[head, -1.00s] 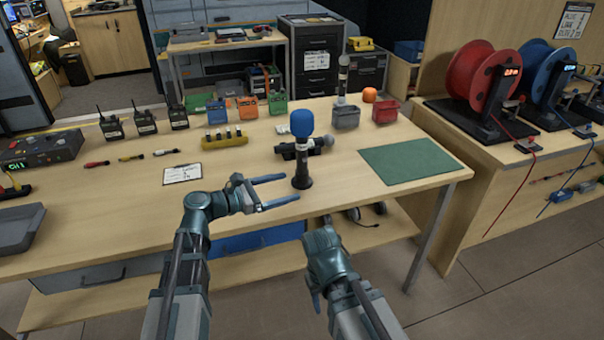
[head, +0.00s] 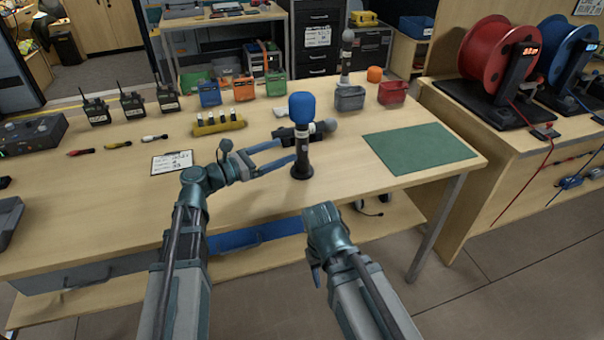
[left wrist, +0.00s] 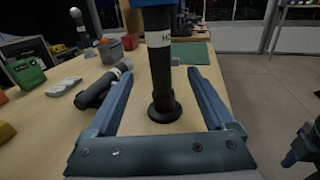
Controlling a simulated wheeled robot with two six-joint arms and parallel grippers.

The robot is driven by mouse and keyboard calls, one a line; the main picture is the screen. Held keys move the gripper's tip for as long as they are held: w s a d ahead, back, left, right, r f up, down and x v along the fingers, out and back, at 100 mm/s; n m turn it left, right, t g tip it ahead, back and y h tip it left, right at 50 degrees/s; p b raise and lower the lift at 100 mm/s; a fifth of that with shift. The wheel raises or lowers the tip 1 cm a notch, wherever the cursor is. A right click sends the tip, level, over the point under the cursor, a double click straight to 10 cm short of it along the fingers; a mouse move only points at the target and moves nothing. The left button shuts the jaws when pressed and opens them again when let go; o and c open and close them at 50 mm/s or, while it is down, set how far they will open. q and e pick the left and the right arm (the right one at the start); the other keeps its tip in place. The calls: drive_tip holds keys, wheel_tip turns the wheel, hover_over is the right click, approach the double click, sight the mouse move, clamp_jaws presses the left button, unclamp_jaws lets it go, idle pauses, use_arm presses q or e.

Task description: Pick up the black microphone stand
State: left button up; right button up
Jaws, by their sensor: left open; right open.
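The black microphone stand (head: 301,160) stands upright on the wooden table, with a round base and a blue foam-topped microphone (head: 302,107) on it. In the left wrist view the stand (left wrist: 160,60) rises between the two fingers as pictured, with a white label on its shaft; its top is cut off. My left gripper (head: 288,151) is open and empty, its fingertips just left of the stand's shaft. I cannot tell whether they reach around it. My right gripper (head: 322,230) is open, low in front of the table edge, away from the stand.
A dark microphone (head: 305,130) lies just behind the stand. A green mat (head: 420,148) lies to the right, and a label card (head: 172,162) to the left. A yellow holder (head: 218,123), radios and small bins stand farther back.

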sight(297, 161)
use_arm(q)
wheel_tip(297, 161, down, 7)
drive_tip(key=b, duration=0.5)
drive_tip(key=shift+r+b, duration=0.15)
drive_tip(key=shift+b, duration=0.15)
drive_tip(key=shift+w+d+r, duration=0.25)
drive_tip(key=shift+d+r, duration=0.05)
drive_tip(key=shift+d, duration=0.1)
drive_tip(key=shift+p+x, duration=0.3)
drive_tip(key=shift+x, duration=3)
clamp_jaws()
drive_tip(key=shift+r, duration=0.2)
